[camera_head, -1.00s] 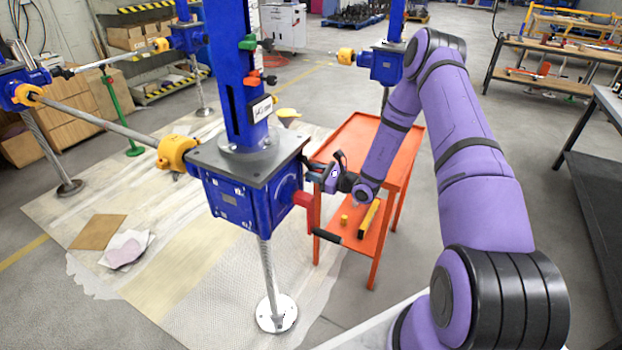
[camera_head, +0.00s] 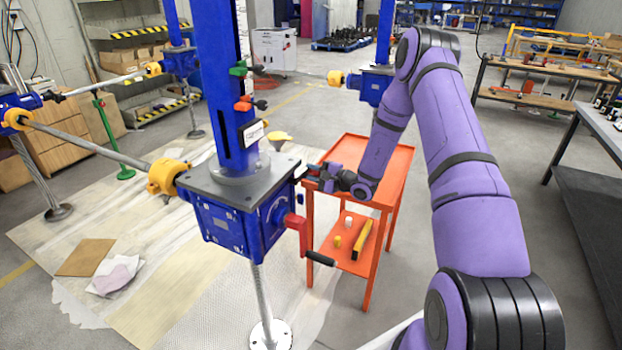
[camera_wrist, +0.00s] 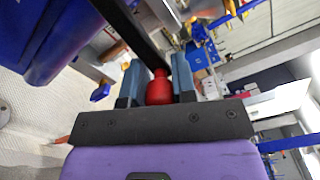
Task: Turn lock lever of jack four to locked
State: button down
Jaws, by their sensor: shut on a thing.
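The nearest jack has a blue gearbox (camera_head: 228,225) under a grey top plate and a tall blue column. The lock lever shows in the wrist view as a black bar (camera_wrist: 133,33) ending in a red knob (camera_wrist: 159,90). My gripper (camera_wrist: 158,82) has its two blue-grey fingers shut around that knob. In the head view my gripper (camera_head: 316,178) is just right of the gearbox, about level with the top plate. The knob and lever are hard to make out there. I cannot read any lock marking.
A red crank (camera_head: 297,224) with a black handle (camera_head: 320,258) sticks out below my gripper. Shafts join the jack to others at the left.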

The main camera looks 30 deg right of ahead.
jog(key=shift+w+d+r+n, duration=0.1)
jog(key=shift+r+n, duration=0.55)
jog(key=shift+n, duration=0.05)
jog(key=shift+r, duration=0.1)
jog(key=c, duration=1)
grip_release()
jog(key=shift+s+d, duration=0.15)
jog(key=shift+s, duration=0.15)
jog(key=v, duration=1)
jog(key=shift+s, duration=0.1)
